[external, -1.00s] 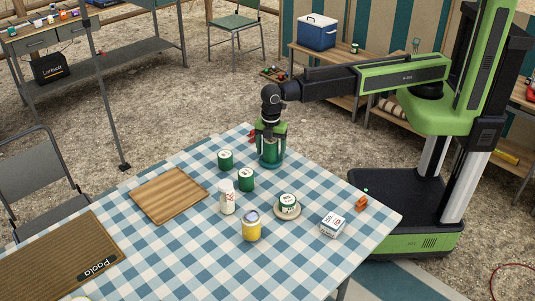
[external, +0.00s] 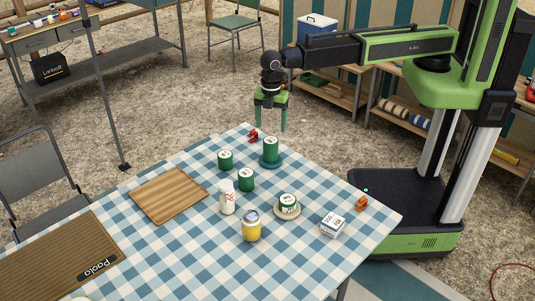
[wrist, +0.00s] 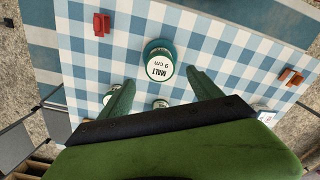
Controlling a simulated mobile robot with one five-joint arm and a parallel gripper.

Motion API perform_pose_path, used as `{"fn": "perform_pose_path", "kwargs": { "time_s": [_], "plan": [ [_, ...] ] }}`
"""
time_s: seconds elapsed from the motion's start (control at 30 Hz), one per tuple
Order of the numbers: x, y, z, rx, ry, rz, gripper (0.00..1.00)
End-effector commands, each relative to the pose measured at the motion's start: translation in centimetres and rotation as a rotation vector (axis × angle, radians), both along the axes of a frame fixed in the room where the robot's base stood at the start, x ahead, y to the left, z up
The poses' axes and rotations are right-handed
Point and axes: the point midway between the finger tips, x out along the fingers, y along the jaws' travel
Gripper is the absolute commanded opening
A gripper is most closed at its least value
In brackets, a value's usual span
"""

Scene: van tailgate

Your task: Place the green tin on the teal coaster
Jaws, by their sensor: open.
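A tall green tin (external: 271,149) with a white label on its lid stands upright on the teal coaster (external: 264,163) near the table's far corner. In the wrist view the tin's lid (wrist: 160,65) reads "MALT 9 cm", and the coaster's edge (wrist: 147,46) shows around it. Other green tins stand nearby: one (external: 225,160) to the left, one (external: 246,180) in front, and one (external: 288,203) on a pale saucer. My gripper (external: 269,128) is open and empty, raised above the tin and clear of it; its fingers (wrist: 163,85) also show in the wrist view.
A white bottle (external: 227,198), a yellow jar (external: 251,229), a white box (external: 333,225) and a wooden board (external: 169,194) share the checked table. A red clip-like object (external: 253,136) lies beside the coaster, and an orange one (external: 361,203) lies near the right edge.

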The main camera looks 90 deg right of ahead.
Motion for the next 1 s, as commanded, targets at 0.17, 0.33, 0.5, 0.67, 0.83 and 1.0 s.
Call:
{"fn": "perform_pose_path", "kwargs": {
  "time_s": [0.17, 0.33, 0.5, 0.67, 0.83, 1.0],
  "plan": [
    [-0.2, -0.4, -0.2, 0.000, 0.000, -0.014, 0.74],
    [-3.8, -9.2, -0.2, -0.001, 0.000, -0.349, 0.74],
    [-10.3, -20.5, -0.2, -0.001, 0.001, -0.897, 0.74],
    [-13.9, -25.4, -0.2, 0.000, 0.001, -1.208, 0.74],
    [-14.1, -26.1, -0.2, 0.000, 0.001, -1.261, 0.74],
    [-14.0, -26.0, -0.2, 0.000, 0.001, -1.258, 0.74]
  ]
}}
